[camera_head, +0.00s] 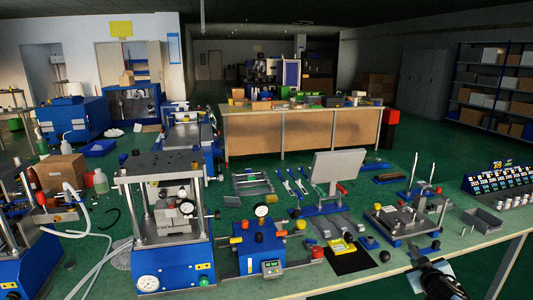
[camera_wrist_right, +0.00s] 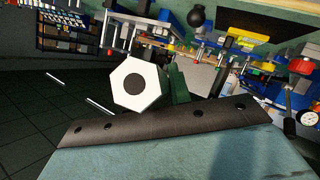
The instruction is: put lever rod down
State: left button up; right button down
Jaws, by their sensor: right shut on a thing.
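My right gripper (camera_head: 418,258) comes in at the bottom right of the head view, dark and low over the front edge of the bench, near a pale flat piece (camera_head: 436,271). In the right wrist view a white hexagonal end with a dark round centre (camera_wrist_right: 136,84) faces the camera. It appears to be the end of the lever rod, held in my right gripper; the rest of its length is hidden. I cannot tell whether it touches the bench. My left gripper is not in view.
A fixture with upright rods (camera_head: 402,222) stands just behind the right gripper, with a black ball knob (camera_head: 384,256) to its left. A yellow device (camera_head: 342,247) sits on a black mat (camera_head: 350,263). Green bench top shows between them.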

jog(key=s+d+f+m+g+h, duration=0.2)
jog(key=s+d+f+m+h, duration=0.1)
jog(key=s+f, duration=0.3)
jog(key=s+d+f+m+g+h, duration=0.2)
jog(key=s+d+f+m+h, duration=0.15)
jog(key=s, duration=0.35)
jog(key=w+a+r+n+t+y, duration=0.1)
jog(key=a+r+n+t+y, duration=0.15)
jog(key=a+r, duration=0.35)
jog(key=a+r+n+t+y, duration=0.1)
jog(key=a+r+n+y, duration=0.2)
jog(key=a, duration=0.6)
jog(key=s+a+r+n+y, duration=0.2)
jog(key=s+a+r, duration=0.3)
jog(key=a+r, duration=0.2)
jog(key=s+a+r+n+t+y, duration=0.1)
jog(key=s+a+r+n+y, duration=0.1)
jog(key=s+a+r, duration=0.4)
jog(key=a+r, duration=0.1)
jog(key=a, duration=0.3)
jog(key=shift+s+r+y, duration=0.3)
jog(key=shift+y, duration=0.1)
jog(key=shift+d, duration=0.1)
